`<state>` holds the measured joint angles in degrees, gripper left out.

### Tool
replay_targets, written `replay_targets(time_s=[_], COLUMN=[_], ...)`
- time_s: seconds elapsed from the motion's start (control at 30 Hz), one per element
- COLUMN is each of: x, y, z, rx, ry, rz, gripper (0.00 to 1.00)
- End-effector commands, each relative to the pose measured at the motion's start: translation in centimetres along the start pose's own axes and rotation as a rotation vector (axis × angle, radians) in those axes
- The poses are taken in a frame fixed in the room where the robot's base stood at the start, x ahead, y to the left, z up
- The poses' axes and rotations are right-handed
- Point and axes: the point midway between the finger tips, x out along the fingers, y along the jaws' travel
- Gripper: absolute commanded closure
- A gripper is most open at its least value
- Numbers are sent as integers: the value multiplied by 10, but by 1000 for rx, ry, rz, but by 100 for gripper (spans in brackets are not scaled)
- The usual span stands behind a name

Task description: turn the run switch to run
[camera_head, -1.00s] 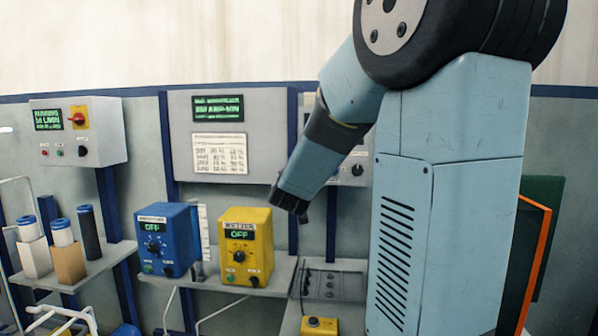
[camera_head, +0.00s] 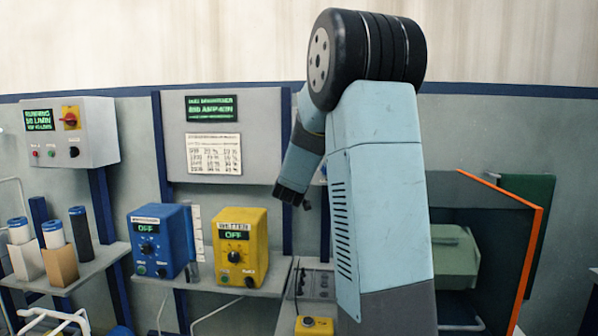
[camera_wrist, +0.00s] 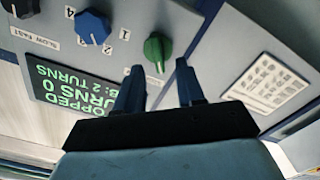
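In the upside-down wrist view, a grey control panel (camera_wrist: 215,50) carries a green knob (camera_wrist: 157,48), perhaps the run switch; I see no readable run label by it. Next to it are a blue knob (camera_wrist: 92,26) with numbers around it and a dark knob (camera_wrist: 20,5) marked slow and fast. The panel's green display (camera_wrist: 75,97) reads stopped, turns 0. My gripper (camera_wrist: 159,72) is open and empty, with the green knob in line between its fingertips. I cannot tell whether they touch it. In the head view, my gripper (camera_head: 290,192) points down left; my arm hides most of this panel.
A blue unit (camera_head: 160,240) and a yellow unit (camera_head: 240,245), both showing off, stand on a shelf below left. A white box (camera_head: 80,132) with a red-yellow switch hangs far left. An orange-edged dark enclosure (camera_head: 495,235) stands right of my arm.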

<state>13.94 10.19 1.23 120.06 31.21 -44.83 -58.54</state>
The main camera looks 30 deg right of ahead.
Motion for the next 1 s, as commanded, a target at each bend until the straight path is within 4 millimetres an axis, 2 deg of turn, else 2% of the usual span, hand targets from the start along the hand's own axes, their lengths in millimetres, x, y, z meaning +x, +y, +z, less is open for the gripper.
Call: replay_targets(time_s=[0.1, 0.3, 0.67, 1.0], x=[17, 32, 35, 35], y=[0, 0, 0, -1], z=[1, 0, 0, 0], rx=[-1, 0, 0, 0], ry=[-1, 0, 0, 1], rz=[0, 0, -1, -2], gripper=[62, 62, 63, 95])
